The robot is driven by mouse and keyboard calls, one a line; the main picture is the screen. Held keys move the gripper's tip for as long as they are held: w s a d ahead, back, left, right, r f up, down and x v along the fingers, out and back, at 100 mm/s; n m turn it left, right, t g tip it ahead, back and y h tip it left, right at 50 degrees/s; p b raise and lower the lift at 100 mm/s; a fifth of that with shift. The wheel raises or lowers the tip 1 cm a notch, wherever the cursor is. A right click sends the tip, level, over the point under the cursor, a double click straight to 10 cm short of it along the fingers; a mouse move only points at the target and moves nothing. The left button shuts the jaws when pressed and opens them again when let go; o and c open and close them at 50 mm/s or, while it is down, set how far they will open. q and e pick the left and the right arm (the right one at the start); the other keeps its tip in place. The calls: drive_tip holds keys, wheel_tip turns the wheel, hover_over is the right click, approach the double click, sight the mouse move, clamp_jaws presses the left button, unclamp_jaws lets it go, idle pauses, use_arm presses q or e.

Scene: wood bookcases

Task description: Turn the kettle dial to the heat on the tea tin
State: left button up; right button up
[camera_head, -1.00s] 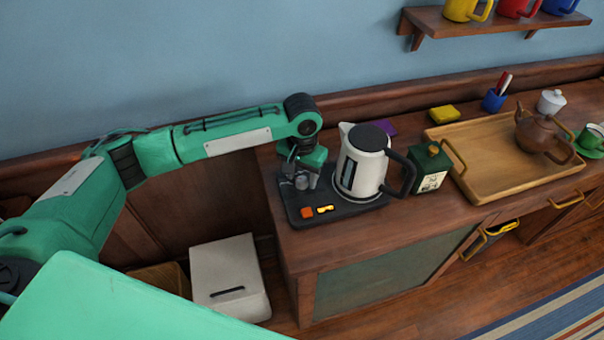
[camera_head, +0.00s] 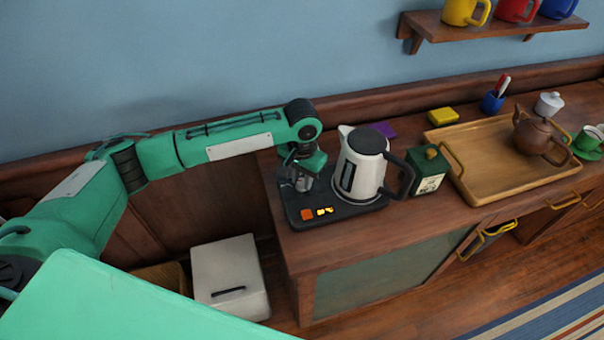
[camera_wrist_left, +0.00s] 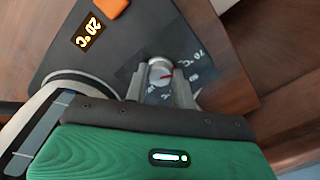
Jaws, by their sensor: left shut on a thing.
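The white kettle (camera_head: 361,167) with black lid and handle stands upright on its black base (camera_head: 341,208). The base's left part carries a silver dial, an orange button (camera_head: 307,214) and a small display (camera_head: 325,211). In the left wrist view the display (camera_wrist_left: 89,32) reads 20 °C. There the dial (camera_wrist_left: 160,72) shows a red pointer mark, with white °C markings around it. My left gripper (camera_head: 300,182) is shut on the dial, a finger on each side. The green tea tin (camera_head: 427,170) stands right of the kettle; its label is too small to read. My right gripper is out of view.
A wooden tray (camera_head: 470,172) with a brown teapot (camera_head: 538,135) lies to the right. A purple item (camera_head: 383,130) and a yellow block (camera_head: 443,116) lie behind. A white bin (camera_head: 231,277) stands below, left of the counter.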

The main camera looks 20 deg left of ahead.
use_arm(q)
drive_tip(key=shift+r+m+p, duration=0.3)
drive_tip(key=shift+m+p, duration=0.1)
drive_tip(key=shift+p, duration=0.05)
drive_tip(key=m+p, duration=0.4)
drive_tip(key=p, duration=0.1)
drive_tip(key=m+p, duration=0.2)
drive_tip(key=m, duration=0.1)
drive_tip(key=m+p, duration=0.2)
drive_tip(key=m, duration=0.1)
drive_tip(key=shift+w+f+m, duration=0.1)
drive_tip(key=shift+m, duration=0.2)
drive_tip(key=m+p, duration=0.1)
drive_tip(key=m, duration=0.1)
drive_tip(key=shift+m, duration=0.4)
drive_tip(key=m+p, duration=0.1)
drive_tip(key=m, duration=0.2)
drive_tip(key=shift+m, duration=0.3)
drive_tip(key=m, duration=0.3)
drive_tip(key=shift+m, duration=0.3)
drive_tip(key=shift+f+m, duration=0.1)
drive_tip(key=shift+m, duration=2)
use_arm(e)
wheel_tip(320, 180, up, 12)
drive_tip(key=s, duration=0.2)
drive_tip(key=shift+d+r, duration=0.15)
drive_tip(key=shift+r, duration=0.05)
